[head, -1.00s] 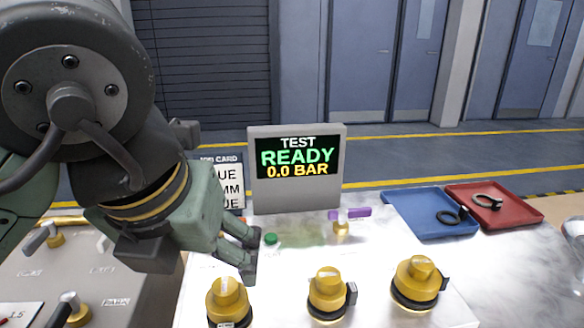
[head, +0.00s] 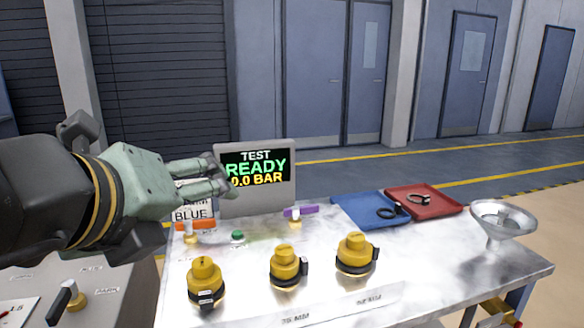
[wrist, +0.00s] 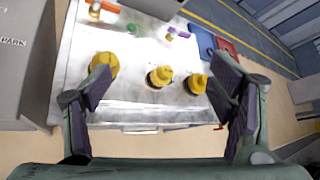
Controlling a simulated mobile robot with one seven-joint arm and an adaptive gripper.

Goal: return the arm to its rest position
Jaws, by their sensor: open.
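My gripper (head: 222,176) is open and empty in the head view. It is raised above the left part of the bench, in front of the lower left of the test screen (head: 256,205). In the wrist view my gripper (wrist: 165,92) has its two fingers wide apart, with the bench top far below between them. The screen reads TEST READY 0.0 BAR, and a fingertip overlaps its left edge.
The bench (head: 420,262) holds three yellow capped fittings, the middle one (head: 284,264) included.

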